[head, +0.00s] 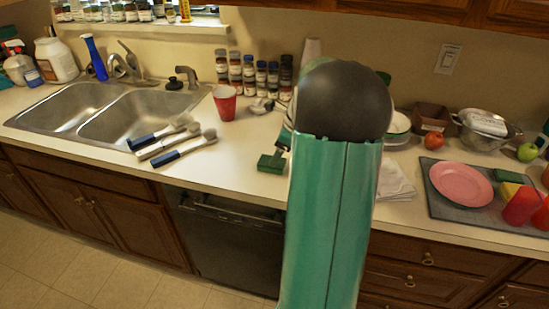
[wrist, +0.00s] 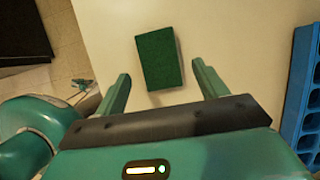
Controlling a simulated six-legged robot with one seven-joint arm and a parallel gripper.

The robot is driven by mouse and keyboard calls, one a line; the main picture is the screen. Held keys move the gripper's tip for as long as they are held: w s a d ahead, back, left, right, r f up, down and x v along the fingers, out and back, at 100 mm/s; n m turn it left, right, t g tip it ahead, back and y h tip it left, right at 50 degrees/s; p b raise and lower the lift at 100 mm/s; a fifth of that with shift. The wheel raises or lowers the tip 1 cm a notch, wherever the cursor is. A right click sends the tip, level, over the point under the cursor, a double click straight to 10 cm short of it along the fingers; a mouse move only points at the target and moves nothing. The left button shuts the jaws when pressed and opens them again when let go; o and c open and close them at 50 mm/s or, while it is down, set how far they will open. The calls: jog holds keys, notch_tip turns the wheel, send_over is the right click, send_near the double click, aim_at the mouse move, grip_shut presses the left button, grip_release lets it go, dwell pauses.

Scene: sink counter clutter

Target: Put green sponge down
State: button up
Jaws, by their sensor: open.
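The green sponge (wrist: 160,58) lies flat on the white counter in the wrist view. In the head view the green sponge (head: 271,163) is near the counter's front edge, left of my arm. My gripper (wrist: 159,80) is open, with one finger on each side of the sponge and a gap to both. The sponge lies between and slightly beyond the fingertips. In the head view my arm hides most of the gripper; a small part of it (head: 284,138) shows just above the sponge.
Several scrub brushes (head: 172,140) lie left of the sponge, beside the double sink (head: 110,108). A red cup (head: 225,102) and spice jars (head: 248,75) stand behind. A blue rack (wrist: 302,95) is at the wrist view's right. A grey mat (head: 440,205) with a pink plate (head: 462,185) is at right.

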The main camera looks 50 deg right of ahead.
jog(key=v, duration=0.8)
jog(key=a+r+n+h, duration=0.1)
jog(key=a+r+n, duration=0.2)
jog(key=a+n, duration=0.65)
jog(key=a+r+n, duration=0.3)
jog(key=a+n, duration=0.2)
jog(key=a, duration=0.9)
jog(key=s+a+f+n, duration=0.1)
jog(key=s+a+n, duration=0.4)
jog(key=a+n, duration=0.2)
jog(key=s+a+n+t+h, duration=0.1)
jog(key=s+a+n, duration=0.4)
jog(key=a+n, duration=0.3)
jog(key=shift+a+f+n+t, duration=0.3)
jog(key=shift+f+n, duration=0.1)
jog(key=shift+n, duration=0.15)
jog(key=shift+s+d, duration=0.1)
jog(key=shift+s, duration=0.05)
